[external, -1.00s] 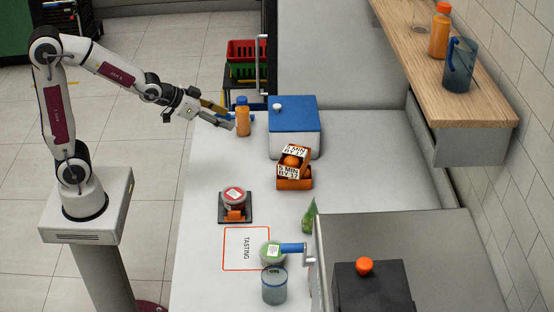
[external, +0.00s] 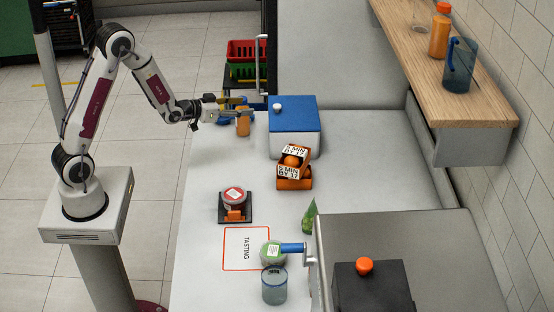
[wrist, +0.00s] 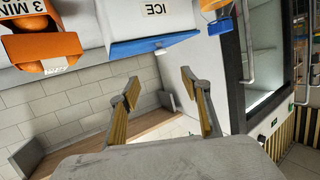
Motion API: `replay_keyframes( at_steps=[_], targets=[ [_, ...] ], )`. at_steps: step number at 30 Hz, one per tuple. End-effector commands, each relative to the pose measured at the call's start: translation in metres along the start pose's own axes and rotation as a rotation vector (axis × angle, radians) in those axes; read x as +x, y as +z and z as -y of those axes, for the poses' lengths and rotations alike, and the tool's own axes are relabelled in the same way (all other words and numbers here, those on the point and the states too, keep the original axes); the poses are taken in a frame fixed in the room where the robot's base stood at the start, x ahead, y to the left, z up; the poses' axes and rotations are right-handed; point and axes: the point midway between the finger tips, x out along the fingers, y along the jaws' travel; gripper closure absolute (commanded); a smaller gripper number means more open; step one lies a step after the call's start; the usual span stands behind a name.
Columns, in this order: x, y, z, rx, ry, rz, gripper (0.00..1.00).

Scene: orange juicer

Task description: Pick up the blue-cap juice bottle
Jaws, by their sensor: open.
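The blue-cap juice bottle (external: 243,128) is orange and stands near the far left edge of the white counter. In the external view my gripper (external: 243,107) overlaps its upper part, and the cap is hidden there. In the wrist view the bottle (wrist: 220,20) appears upside down at the top edge, partly cut off, with its blue cap visible. It lies outside the space between my fingertips (wrist: 160,86). My gripper is open, its yellow-padded fingers apart and empty.
A blue-lidded ice box (external: 295,125) stands just right of the bottle. A wooden shelf (external: 470,100) holds another orange bottle (external: 439,36) and a blue pitcher (external: 459,68).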

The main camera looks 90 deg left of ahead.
Motion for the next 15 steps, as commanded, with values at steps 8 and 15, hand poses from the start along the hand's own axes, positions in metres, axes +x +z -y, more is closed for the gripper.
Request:
replay_keyframes(
  at_steps=[8,15],
  targets=[
    [0.016,0.029,0.044,-0.028,-0.055,-0.093,0.53],
    [0.019,0.055,0.081,-0.053,-0.104,-0.180,0.53]
  ],
)
